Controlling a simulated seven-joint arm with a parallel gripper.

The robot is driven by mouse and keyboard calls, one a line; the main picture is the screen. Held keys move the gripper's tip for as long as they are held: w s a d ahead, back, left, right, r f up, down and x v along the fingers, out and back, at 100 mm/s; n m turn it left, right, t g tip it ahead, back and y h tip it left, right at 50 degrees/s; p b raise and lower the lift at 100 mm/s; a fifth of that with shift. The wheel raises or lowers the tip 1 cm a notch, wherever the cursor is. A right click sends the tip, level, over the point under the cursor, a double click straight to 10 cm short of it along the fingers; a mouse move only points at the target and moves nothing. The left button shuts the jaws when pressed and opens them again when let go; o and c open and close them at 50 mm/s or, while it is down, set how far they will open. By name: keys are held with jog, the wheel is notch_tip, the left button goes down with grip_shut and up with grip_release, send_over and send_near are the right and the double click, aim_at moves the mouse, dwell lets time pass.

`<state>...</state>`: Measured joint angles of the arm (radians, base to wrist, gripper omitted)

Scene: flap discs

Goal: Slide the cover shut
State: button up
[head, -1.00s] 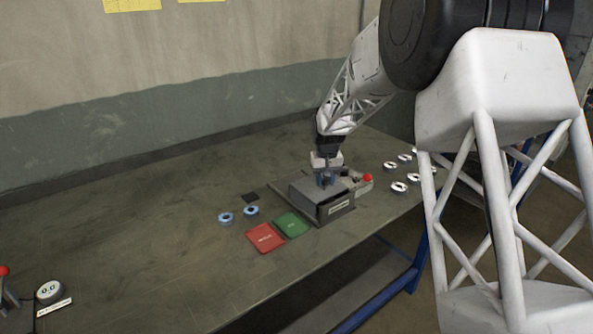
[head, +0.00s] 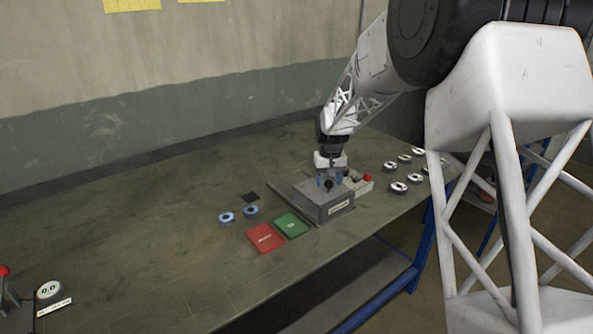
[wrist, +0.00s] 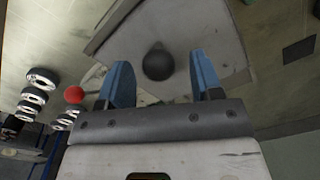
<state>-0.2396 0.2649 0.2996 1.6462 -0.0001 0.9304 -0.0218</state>
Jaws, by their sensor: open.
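A grey metal box (head: 336,208) with a pale label on its front stands near the table's front edge. Its flat grey cover (head: 309,192) lies over the top, with no dark gap visible along the front. A black round knob (head: 328,186) stands up from the cover; it also shows in the wrist view (wrist: 158,64). My gripper (head: 329,182) is over the box with its blue fingers apart. In the wrist view my gripper (wrist: 160,58) has one finger on each side of the knob, with clear space on both sides.
A red ball-topped control (head: 367,178) stands just right of the box. Several white-and-black discs (head: 400,187) lie farther right. Green (head: 292,224) and red (head: 265,238) pads and two blue discs (head: 251,211) lie left.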

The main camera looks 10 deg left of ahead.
jog(key=shift+r, duration=3.65)
